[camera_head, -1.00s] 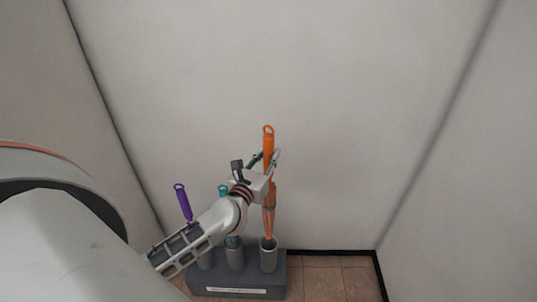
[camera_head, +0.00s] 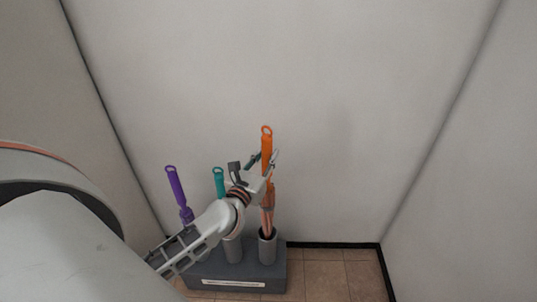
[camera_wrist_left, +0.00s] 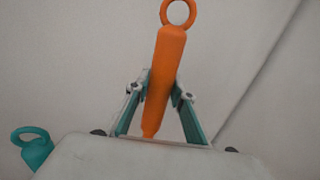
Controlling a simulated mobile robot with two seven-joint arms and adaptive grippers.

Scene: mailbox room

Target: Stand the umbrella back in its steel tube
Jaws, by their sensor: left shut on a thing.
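The orange umbrella (camera_head: 267,145) stands nearly upright, its ring handle at the top. My left gripper (camera_head: 264,160) is shut on its handle; the orange handle also shows between the two fingers in the left wrist view (camera_wrist_left: 165,80). The umbrella's folded lower part (camera_head: 267,218) reaches down to the mouth of the right-hand steel tube (camera_head: 267,249), and its lowest end is hidden within the rim. How deep it sits I cannot tell. My right gripper is not in view.
A dark grey stand (camera_head: 235,272) with a white label holds the tubes. A teal umbrella (camera_head: 219,183) and a purple one (camera_head: 176,187) stand to the left, partly behind my arm. Walls close in behind and at both sides. Tiled floor (camera_head: 325,278) is clear at right.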

